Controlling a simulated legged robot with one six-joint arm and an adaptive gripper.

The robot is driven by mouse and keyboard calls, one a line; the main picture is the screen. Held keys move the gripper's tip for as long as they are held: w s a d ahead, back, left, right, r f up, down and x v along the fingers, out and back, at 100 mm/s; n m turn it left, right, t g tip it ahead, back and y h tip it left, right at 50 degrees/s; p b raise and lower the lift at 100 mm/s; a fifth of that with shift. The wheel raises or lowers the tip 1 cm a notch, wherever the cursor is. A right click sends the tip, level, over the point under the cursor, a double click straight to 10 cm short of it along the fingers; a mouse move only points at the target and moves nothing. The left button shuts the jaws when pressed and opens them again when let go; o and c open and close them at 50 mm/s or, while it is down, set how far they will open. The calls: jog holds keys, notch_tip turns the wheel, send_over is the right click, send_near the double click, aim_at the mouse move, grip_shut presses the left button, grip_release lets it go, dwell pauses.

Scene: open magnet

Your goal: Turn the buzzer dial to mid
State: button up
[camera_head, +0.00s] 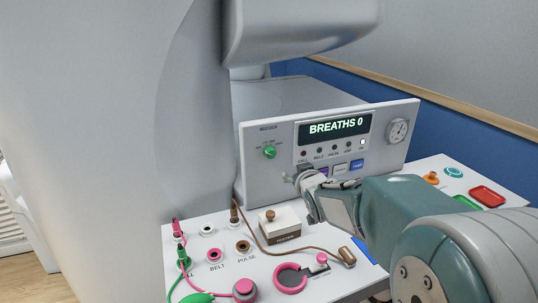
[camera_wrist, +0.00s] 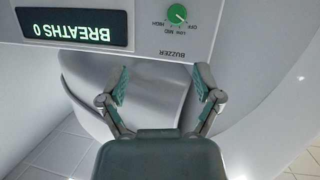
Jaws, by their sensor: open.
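The green buzzer dial (camera_head: 269,152) is on the left of the console's front panel, under small labels. It shows in the wrist view (camera_wrist: 177,14) at the top, with OFF, LOW, MID and HIGH printed around it and BUZZER beside it. Its pale pointer mark appears turned toward OFF. My gripper (camera_wrist: 160,82) is open and empty, its two fingers apart from the dial. In the head view my gripper (camera_head: 308,188) is in front of the panel's lower middle, to the right of and below the dial, hiding some buttons.
The console (camera_head: 222,0) display (camera_head: 335,128) reads BREATHS 0. A gauge (camera_head: 398,131) is at the panel's right. The white worktop holds a brown-knobbed box (camera_head: 282,226), cables, a pink ring (camera_head: 289,279) and sockets. Red (camera_head: 487,196) and green trays lie at right.

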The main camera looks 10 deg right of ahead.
aim_at(272, 154)
jog(key=w+a+f+t+y, duration=0.1)
jog(key=w, duration=0.5)
jog(key=w+a+f+n+t+y, duration=0.1)
jog(key=w+f, duration=0.1)
jog(key=w, duration=0.4)
jog(key=w+a+f+n+y, duration=0.1)
jog(key=w+y, duration=0.1)
jog(key=w, duration=0.4)
jog(key=shift+w+a+f+t, duration=0.25)
jog(key=shift+w+f+t, duration=0.1)
jog(key=shift+w+t, duration=0.05)
grip_shut()
